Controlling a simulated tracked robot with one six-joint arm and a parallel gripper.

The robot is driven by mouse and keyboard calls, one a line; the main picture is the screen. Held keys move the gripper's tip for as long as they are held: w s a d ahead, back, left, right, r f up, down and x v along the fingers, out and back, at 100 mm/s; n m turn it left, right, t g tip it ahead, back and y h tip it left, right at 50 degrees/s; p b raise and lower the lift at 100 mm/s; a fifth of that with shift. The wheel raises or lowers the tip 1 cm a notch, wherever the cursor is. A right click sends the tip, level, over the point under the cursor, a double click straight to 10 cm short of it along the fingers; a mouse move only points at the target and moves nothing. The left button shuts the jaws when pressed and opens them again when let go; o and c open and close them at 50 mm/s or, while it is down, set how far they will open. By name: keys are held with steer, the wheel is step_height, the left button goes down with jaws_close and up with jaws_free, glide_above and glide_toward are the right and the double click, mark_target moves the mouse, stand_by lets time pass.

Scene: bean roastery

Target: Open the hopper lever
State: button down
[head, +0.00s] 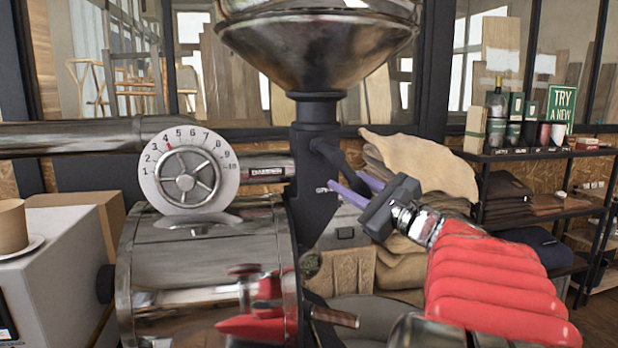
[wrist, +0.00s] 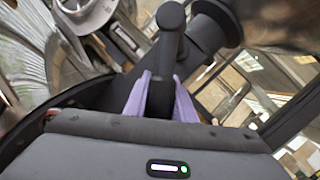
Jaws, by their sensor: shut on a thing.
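The hopper lever (head: 343,166) is a dark bar that slants down and right from the black neck under the metal hopper (head: 318,45). My gripper (head: 350,190) has purple fingers and sits at the lever's lower end, right of the neck, in the head view. In the wrist view the black lever (wrist: 170,55) rises between the two purple fingers of my gripper (wrist: 158,95), which are shut on it. The lever's upper end meets the dark neck there. Its lowest part is hidden behind the gripper body.
A round numbered dial (head: 188,168) and the metal roaster drum (head: 205,265) are left of the neck. Folded sacks (head: 420,160) lie behind my gripper. A dark shelf (head: 525,153) with bottles and boxes stands at right. A cup (head: 13,222) is at far left.

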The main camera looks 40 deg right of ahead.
steer(key=shift+w+a+f+m+t+h, duration=0.3)
steer(key=shift+a+f+m+h, duration=0.15)
steer(key=shift+m, duration=0.45)
steer(key=shift+s+y, duration=0.1)
steer(key=shift+y, duration=0.15)
steer(key=c, duration=1.5)
jaws_free()
steer(key=shift+r, duration=0.1)
steer(key=shift+s, duration=0.1)
steer(key=v, duration=1.3)
steer(key=shift+s+a, duration=0.1)
steer(key=shift+s, duration=0.25)
